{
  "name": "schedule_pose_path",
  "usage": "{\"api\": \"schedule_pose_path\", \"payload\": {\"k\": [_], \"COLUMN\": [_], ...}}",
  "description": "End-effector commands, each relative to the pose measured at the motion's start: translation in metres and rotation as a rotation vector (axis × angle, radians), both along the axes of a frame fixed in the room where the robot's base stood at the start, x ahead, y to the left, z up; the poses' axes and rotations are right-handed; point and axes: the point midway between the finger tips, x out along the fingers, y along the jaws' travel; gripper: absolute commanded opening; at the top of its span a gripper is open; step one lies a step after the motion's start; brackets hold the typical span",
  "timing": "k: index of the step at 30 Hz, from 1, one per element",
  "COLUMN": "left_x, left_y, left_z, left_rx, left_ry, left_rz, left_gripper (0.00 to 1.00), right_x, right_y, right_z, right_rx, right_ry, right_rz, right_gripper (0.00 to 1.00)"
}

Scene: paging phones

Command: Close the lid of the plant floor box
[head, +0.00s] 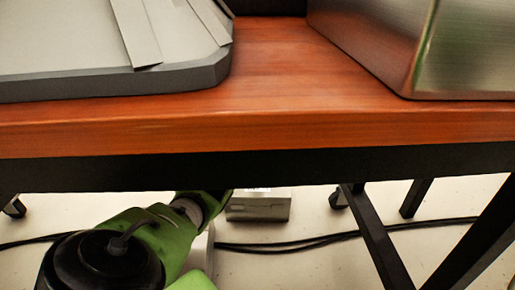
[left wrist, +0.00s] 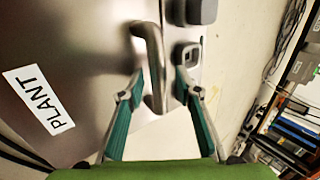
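In the left wrist view a brushed-metal panel with a white PLANT label (left wrist: 38,100) fills the left side. A curved metal handle (left wrist: 152,62) stands out from it near its right edge. My left gripper (left wrist: 158,84) is open, with its two teal fingers on either side of the handle's lower end; I cannot tell whether they touch it. Whether this panel is the lid, and how far it is open, cannot be told. In the head view a small grey metal box (head: 258,207) sits on the floor below the table, partly hidden. My right gripper is not in view.
A wooden table (head: 270,60) with a dark frame overhangs my green left arm. It bears a grey slab (head: 70,85) and a shiny metal box (head: 465,50). Black cables (head: 290,245) and table legs are on the floor. A shelf with binders (left wrist: 290,130) stands at the right in the wrist view.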

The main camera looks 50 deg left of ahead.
Motion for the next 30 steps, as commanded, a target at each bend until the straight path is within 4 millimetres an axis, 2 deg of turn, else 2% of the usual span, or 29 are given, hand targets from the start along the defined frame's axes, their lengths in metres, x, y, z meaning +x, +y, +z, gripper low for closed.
{"api": "schedule_pose_path", "payload": {"k": [11,24,30], "left_x": [-0.015,-0.036,-0.041], "left_y": [-0.014,-0.037,-0.042], "left_z": [0.028,0.075,0.083], "left_rx": [0.003,0.003,0.002], "left_ry": [0.0,0.0,0.0], "left_rz": [-0.003,-0.002,-0.002], "left_gripper": [0.31,0.31,0.31], "right_x": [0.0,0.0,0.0], "right_y": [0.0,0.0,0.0], "right_z": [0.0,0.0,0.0], "right_rx": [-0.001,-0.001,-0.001], "right_ry": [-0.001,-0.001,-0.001], "right_rz": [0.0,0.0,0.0], "right_gripper": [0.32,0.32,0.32]}}
